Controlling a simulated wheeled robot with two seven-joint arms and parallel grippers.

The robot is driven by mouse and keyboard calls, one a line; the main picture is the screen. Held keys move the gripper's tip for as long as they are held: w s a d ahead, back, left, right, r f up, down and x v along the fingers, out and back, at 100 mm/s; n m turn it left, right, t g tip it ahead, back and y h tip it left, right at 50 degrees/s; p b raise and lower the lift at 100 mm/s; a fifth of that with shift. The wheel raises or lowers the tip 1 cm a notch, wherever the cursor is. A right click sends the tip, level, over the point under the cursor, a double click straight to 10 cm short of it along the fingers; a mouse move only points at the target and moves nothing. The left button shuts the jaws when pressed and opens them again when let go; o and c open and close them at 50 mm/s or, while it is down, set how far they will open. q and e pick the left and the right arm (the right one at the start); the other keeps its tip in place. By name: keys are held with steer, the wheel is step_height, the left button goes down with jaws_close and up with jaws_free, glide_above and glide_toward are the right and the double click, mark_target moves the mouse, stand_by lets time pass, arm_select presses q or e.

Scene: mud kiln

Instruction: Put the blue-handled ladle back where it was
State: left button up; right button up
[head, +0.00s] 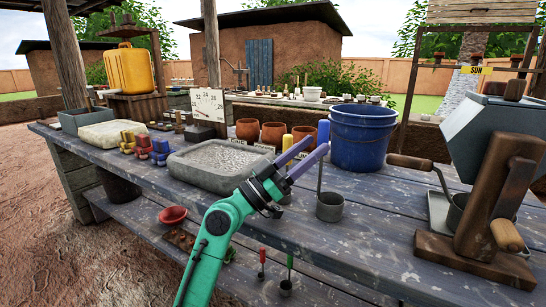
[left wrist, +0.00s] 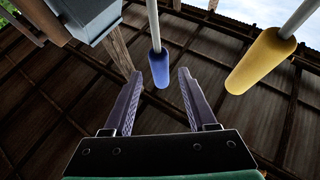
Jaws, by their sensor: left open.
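The blue-handled ladle stands upright on the table, with its blue handle (head: 323,132) at the top and its grey cup (head: 330,206) at the bottom. My left gripper (head: 316,144) is open, its purple fingers pointing up and right at the handle. In the left wrist view the blue handle (left wrist: 159,68) shows in the gap between the open fingers (left wrist: 158,80); I cannot tell if either finger touches it. A yellow-handled ladle (head: 287,143) stands just left, its lower part hidden by my gripper; it also shows in the left wrist view (left wrist: 262,60). My right gripper is not in view.
A blue bucket (head: 362,138) stands right behind the ladle. A grey tray (head: 222,164) and terracotta pots (head: 273,133) are to the left. A cranked machine (head: 490,185) stands at right. The wooden table (head: 370,235) is clear in front of the ladle.

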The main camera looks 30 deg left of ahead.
arm_select(q)
steer(key=s+a+b, duration=0.2)
steer(key=s+a, duration=0.5)
steer(key=s, duration=0.1)
steer(key=shift+s+a+b, duration=0.15)
steer(key=shift+s+b, duration=0.25)
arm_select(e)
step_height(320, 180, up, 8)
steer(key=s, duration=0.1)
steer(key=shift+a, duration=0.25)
